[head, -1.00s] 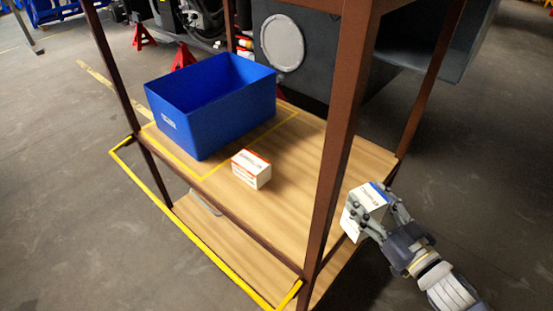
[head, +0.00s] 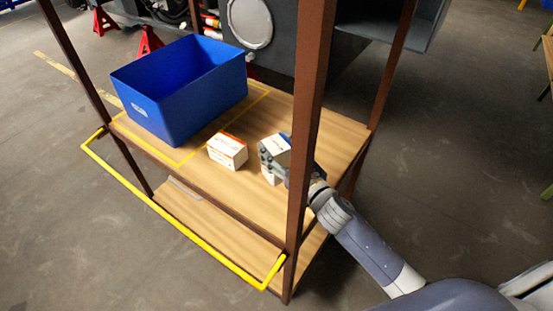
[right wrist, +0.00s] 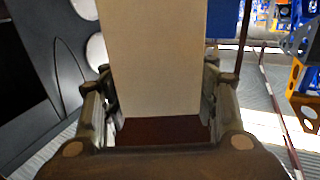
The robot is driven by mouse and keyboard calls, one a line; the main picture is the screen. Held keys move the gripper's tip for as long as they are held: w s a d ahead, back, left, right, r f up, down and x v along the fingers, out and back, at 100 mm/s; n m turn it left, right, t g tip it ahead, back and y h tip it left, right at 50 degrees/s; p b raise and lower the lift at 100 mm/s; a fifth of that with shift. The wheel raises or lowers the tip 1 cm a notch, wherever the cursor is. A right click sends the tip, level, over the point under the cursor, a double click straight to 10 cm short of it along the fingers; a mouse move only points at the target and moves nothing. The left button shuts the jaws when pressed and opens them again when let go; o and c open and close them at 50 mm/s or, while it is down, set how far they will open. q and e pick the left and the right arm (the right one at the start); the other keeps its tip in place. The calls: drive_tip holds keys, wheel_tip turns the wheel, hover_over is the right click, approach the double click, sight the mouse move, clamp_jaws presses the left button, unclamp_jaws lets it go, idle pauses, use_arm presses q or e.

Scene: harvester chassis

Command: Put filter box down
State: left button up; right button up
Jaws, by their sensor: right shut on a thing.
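The filter box (head: 279,146) is a white box with a blue mark on top, in the head view above or at the wooden shelf, right of the other box. My right gripper (head: 273,160) is shut on it, reaching in past the brown post. In the right wrist view the box's plain pale face (right wrist: 152,60) fills the middle, between the two fingers. I cannot tell whether its bottom touches the shelf. The wooden shelf (head: 345,140) is the upper board of a brown-framed cart. My left gripper is not in view.
A blue bin (head: 180,90) stands at the shelf's back left inside a yellow outline. A white and orange box (head: 228,151) sits between the bin and the gripper. Brown posts (head: 308,110) rise at the corners. A yellow rail (head: 180,218) runs along the front. The shelf's right part is clear.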

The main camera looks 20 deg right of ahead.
wheel_tip(320, 180, down, 4)
drive_tip(key=shift+r+b, duration=0.25)
drive_tip(key=shift+b, duration=0.1)
drive_tip(key=shift+w+a+f, duration=0.1)
drive_tip(key=shift+w+f, duration=0.05)
drive_tip(key=shift+f, duration=0.5)
drive_tip(key=o, duration=1.4)
drive_tip(key=shift+r, duration=0.1)
drive_tip(key=shift+s, duration=0.3)
drive_tip(key=shift+b+v, duration=0.3)
drive_tip(key=shift+v, duration=3.25)
drive_tip(key=shift+w, duration=0.1)
